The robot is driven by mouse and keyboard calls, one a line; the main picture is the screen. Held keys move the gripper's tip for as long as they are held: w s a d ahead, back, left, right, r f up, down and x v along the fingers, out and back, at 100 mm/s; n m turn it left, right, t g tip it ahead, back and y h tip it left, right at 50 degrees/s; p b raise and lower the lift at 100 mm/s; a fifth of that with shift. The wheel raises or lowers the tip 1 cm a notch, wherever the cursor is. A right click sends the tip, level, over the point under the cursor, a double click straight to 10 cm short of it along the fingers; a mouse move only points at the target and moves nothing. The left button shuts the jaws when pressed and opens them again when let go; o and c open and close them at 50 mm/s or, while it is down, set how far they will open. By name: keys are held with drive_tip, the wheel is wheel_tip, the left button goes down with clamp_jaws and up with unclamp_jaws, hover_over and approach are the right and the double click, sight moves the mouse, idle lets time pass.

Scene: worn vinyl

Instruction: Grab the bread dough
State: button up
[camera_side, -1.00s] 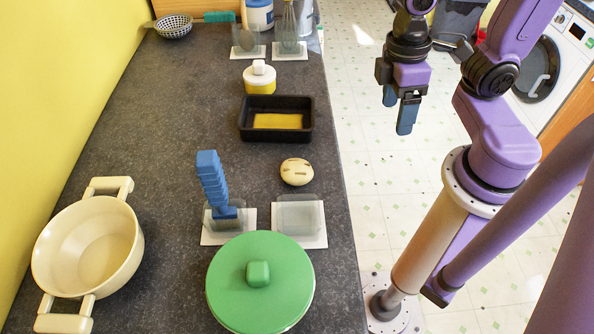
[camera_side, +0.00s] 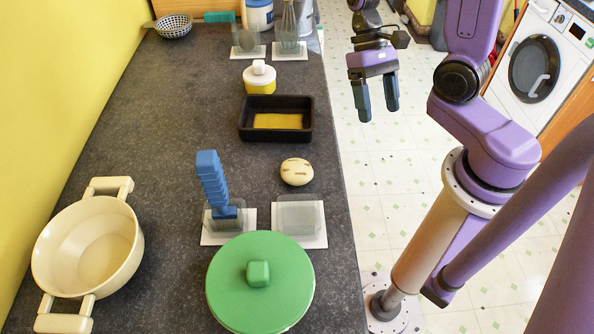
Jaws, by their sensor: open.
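The bread dough (camera_side: 297,172) is a small, round, cream-coloured lump with darker slashes on top. It lies on the dark worktop (camera_side: 150,130) near its right edge, below the black loaf tin. My gripper (camera_side: 378,116) is open and empty, its two blue fingers pointing down. In the picture it is beyond the worktop's right edge, up and to the right of the dough and apart from it. The dough is in full view.
A black tin (camera_side: 277,137) with a yellow base stands just above the dough. Below it are a clear holder (camera_side: 300,217), a blue-handled tool (camera_side: 211,180) in another holder, and a green lid (camera_side: 235,285). A cream pot (camera_side: 60,245) stands left. The worktop left of the dough is clear.

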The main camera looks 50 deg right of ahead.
drive_tip(key=m+y, duration=0.3)
drive_tip(key=m, duration=0.1)
drive_tip(key=m+t+y, duration=0.8)
drive_tip(key=m+t, duration=0.1)
drive_tip(key=m, duration=0.5)
approach(303, 165)
drive_tip(key=a, duration=0.3)
drive_tip(key=shift+w, duration=0.15)
drive_tip(key=shift+d+f+x, duration=0.1)
drive_tip(key=shift+f+x, duration=0.05)
drive_tip(key=shift+x, duration=1)
drive_tip(key=shift+d+f+x, duration=0.1)
drive_tip(key=shift+f+x, duration=0.1)
drive_tip(key=shift+x, duration=0.9)
drive_tip(key=shift+f+x, duration=0.15)
drive_tip(key=shift+x, duration=1)
drive_tip(key=shift+w, duration=0.1)
drive_tip(key=shift+c, duration=0.3)
drive_tip(key=c, duration=0.9)
